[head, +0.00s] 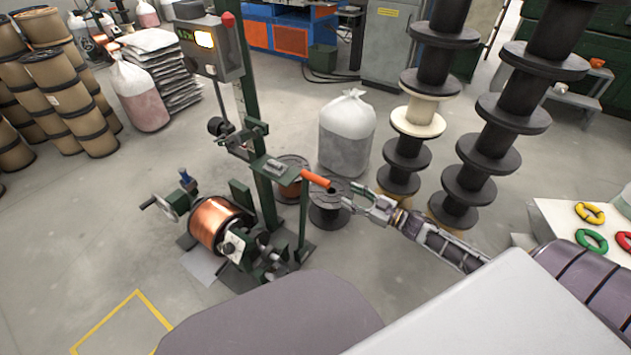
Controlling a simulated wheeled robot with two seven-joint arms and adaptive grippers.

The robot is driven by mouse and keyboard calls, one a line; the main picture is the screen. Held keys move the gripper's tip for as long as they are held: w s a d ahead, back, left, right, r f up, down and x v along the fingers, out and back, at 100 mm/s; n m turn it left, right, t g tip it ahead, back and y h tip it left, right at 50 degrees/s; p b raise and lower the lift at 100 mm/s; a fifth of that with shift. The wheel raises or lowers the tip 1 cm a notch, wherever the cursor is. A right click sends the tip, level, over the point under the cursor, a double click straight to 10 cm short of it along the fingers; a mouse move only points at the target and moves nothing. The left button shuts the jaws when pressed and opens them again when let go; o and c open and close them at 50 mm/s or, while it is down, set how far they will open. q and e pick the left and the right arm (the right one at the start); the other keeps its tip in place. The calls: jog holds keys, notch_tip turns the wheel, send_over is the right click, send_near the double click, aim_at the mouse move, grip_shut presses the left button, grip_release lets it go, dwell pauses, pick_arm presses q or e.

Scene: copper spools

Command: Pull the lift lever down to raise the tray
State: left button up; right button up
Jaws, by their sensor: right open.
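The lever has an orange handle (315,179) that slopes slightly down to the right from the green machine stand (264,200). My right gripper (352,196) comes in from the right and is open. Its fingertips are a little right of and below the handle's end, apart from it in the picture and with nothing between them. A small green platform (270,167) sits on the stand left of the handle. I cannot tell for certain whether it is the tray. My left gripper is not in view.
A copper spool (214,222) is mounted at the stand's lower left. A filled plastic bag (347,135) is farther back. Tall spool stacks (404,155) rise at right. The floor at lower left is clear.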

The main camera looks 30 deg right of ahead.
jog(key=shift+w+f, duration=0.1)
jog(key=shift+w, duration=0.1)
jog(key=shift+w, duration=0.1)
dwell(0.4)
